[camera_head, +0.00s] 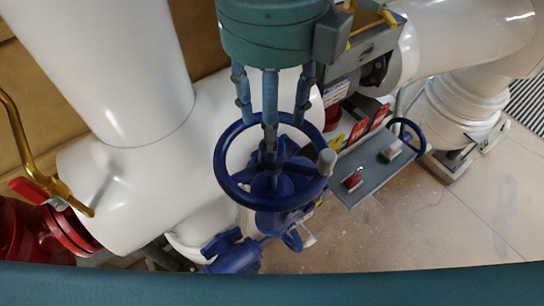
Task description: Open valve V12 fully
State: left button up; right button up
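A blue spoked handwheel (222,178) stands in the middle of the head view, on a blue valve body (285,220). A pale knob (327,161) sits on its right rim. A smaller blue handwheel (408,138) shows to the right, partly hidden. I cannot read a V12 label on any of them.
Thick white pipes (125,190) fill the left and back. A grey panel (370,170) with a red and a green control sits right of the wheel, near red and yellow tags (358,130). A red-handled brass lever (30,188) is far left. Pale floor (440,220) is clear at lower right.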

jog(key=shift+m, duration=0.3)
jog(key=m+b, duration=0.4)
jog(key=m, duration=0.1)
jog(key=shift+f+b, duration=0.3)
jog(key=shift+b, duration=0.1)
jog(key=shift+r+m+b, duration=0.15)
jog(key=shift+m+b, duration=0.15)
jog(key=shift+m, duration=0.6)
jog(key=shift+r+m, duration=0.1)
jog(key=shift+m, duration=0.3)
jog(key=shift+r, duration=0.1)
